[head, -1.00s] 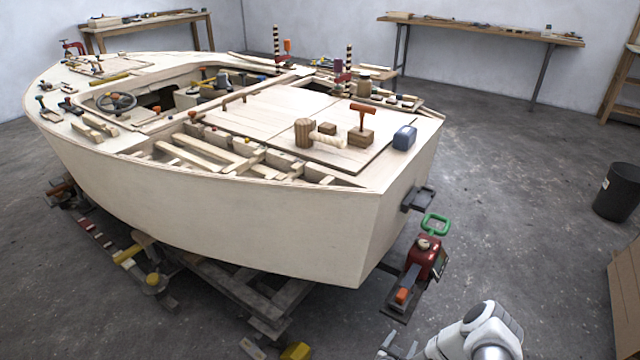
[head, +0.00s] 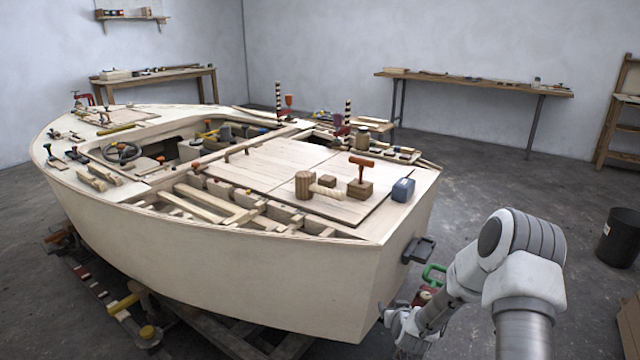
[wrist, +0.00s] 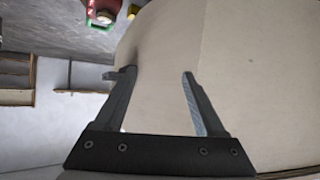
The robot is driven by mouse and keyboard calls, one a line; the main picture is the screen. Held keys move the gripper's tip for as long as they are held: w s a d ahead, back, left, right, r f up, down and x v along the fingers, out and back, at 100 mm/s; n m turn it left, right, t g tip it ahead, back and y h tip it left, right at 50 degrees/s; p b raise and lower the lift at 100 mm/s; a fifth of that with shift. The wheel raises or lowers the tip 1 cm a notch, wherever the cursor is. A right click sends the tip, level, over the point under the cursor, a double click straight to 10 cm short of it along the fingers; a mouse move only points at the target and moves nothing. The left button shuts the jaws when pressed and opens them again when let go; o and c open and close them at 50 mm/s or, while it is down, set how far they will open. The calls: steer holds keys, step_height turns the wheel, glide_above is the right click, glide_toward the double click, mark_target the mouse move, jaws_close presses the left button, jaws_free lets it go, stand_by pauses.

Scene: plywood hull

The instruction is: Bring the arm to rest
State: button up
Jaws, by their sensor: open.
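My gripper (head: 392,318) is at the lower right of the head view, low beside the stern corner of the pale plywood hull (head: 220,270). In the wrist view my gripper (wrist: 158,74) has its two fingers spread apart with nothing between them. The hull (wrist: 245,90) fills the middle and right of that view behind the fingers. I cannot tell the exact gap between fingertips and hull. My white arm is bent, with its elbow raised to the right of the stern.
A mallet (head: 306,185), wooden blocks and a blue block (head: 403,189) lie on the aft deck. A black bin (head: 619,237) stands at right. Open floor lies behind my arm.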

steer(key=s+a+r+n+g, duration=0.15)
steer(key=s+r, duration=0.45)
steer(key=r, duration=0.7)
steer(key=s+a+r+n+g, duration=0.1)
steer(key=s+a+r+g, duration=0.15)
steer(key=s+r, duration=0.7)
steer(key=s+a+r+m+g, duration=0.1)
steer(key=s+r, duration=0.3)
steer(key=s, duration=0.4)
steer(key=s+a+r+p, duration=0.1)
steer(key=s+r, duration=0.4)
steer(key=s, duration=0.3)
steer(key=s+r+m+g, duration=0.1)
steer(key=s+r, duration=0.3)
steer(key=s, duration=0.4)
step_height(320, 180, up, 18)
steer(key=p, duration=1.8)
steer(key=shift+w+a+r+y, duration=0.2)
steer(key=shift+w+y, duration=0.1)
steer(key=shift+y, duration=0.1)
steer(key=shift+d+f, duration=0.1)
steer(key=shift+d, duration=0.05)
